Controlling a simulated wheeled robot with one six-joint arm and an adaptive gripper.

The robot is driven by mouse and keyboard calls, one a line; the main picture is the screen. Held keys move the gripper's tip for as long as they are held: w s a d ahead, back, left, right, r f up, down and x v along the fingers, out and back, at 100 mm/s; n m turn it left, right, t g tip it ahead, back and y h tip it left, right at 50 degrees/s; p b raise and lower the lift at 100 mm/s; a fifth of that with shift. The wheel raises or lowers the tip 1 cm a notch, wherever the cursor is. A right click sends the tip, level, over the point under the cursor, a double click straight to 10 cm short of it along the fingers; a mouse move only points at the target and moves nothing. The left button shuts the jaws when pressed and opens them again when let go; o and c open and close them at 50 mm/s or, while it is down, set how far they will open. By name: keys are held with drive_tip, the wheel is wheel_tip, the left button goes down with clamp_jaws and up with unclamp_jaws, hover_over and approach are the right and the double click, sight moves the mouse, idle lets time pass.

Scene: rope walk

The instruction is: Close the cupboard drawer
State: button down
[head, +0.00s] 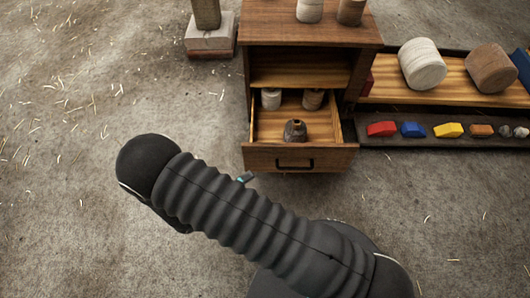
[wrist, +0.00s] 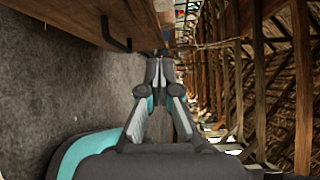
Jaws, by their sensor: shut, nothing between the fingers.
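The wooden cupboard (head: 315,30) stands at the upper middle of the head view. Its drawer (head: 262,157) is pulled out toward me, with a black handle on its front. Two small pale spools (head: 271,98) and a dark rounded object (head: 295,130) are inside. In the wrist view a wooden front with a dark handle (wrist: 115,38) runs along the upper left. My gripper (wrist: 161,62) is shut and empty, close beside that wood; I cannot tell whether it touches. In the head view my arm hides most of the gripper.
To the right, a low wooden shelf (head: 440,92) holds large spools, with a dark tray of coloured blocks (head: 380,129) before it. Two spools stand on the cupboard top. A post on a pale block (head: 209,34) is to the left. The straw-strewn floor around is clear.

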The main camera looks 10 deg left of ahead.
drive_tip(key=s+f+n+t, duration=0.1)
drive_tip(key=f+n, duration=0.1)
approach(273, 148)
drive_tip(key=d, duration=0.5)
drive_tip(key=shift+y, duration=0.4)
drive_tip(key=w, duration=0.2)
drive_tip(key=w+a, duration=0.1)
drive_tip(key=w, duration=0.1)
drive_tip(key=shift+r+p, duration=0.2)
drive_tip(key=shift+p, duration=0.2)
drive_tip(key=shift+w+a, duration=0.15)
drive_tip(key=shift+w, duration=0.3)
